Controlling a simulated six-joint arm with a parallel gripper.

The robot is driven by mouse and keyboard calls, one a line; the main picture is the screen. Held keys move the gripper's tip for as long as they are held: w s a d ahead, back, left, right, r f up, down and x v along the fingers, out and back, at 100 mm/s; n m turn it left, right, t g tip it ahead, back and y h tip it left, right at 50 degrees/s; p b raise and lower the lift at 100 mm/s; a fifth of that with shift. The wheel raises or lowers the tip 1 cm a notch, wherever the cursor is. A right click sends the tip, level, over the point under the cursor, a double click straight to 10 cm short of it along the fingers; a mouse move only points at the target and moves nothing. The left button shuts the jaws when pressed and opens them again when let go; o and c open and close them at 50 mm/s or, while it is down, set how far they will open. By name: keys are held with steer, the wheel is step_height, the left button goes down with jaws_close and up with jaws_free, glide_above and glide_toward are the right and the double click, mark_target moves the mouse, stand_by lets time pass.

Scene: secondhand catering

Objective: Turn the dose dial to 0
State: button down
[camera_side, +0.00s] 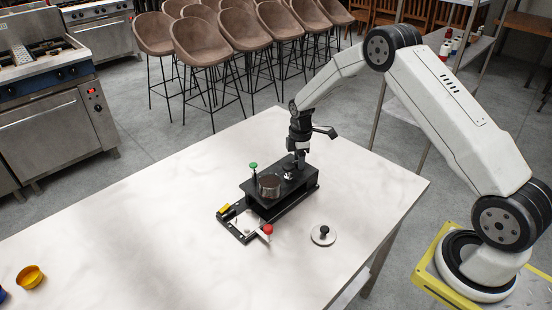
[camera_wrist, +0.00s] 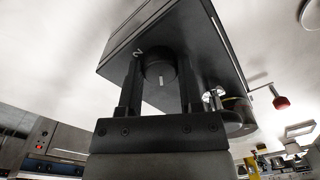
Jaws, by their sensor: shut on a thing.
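The dose dial (camera_wrist: 158,62) is a dark round knob on the black machine (camera_side: 262,193), seen in the wrist view. A short white mark on the dial points down in that picture. A white "2" is printed on the panel just up and left of the dial; other numbers are hidden or not readable. My gripper (camera_wrist: 160,75) has one finger on each side of the dial and is shut on it. In the side view my gripper (camera_side: 290,170) is at the machine's back right end, and the dial cannot be made out there.
The machine has a round dark container (camera_side: 269,186), a green knob (camera_side: 253,165) and a red knob (camera_side: 267,229). A round lid (camera_side: 323,235) with a black knob lies to the right. A yellow cup (camera_side: 29,277) stands far left. Much of the white table (camera_side: 130,230) is clear.

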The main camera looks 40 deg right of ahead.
steer(key=shift+r+n, duration=0.1)
steer(key=shift+n, duration=0.5)
steer(key=shift+c, duration=1.3)
jaws_free()
steer(key=shift+w+r, duration=0.1)
steer(key=shift+r, duration=3.75)
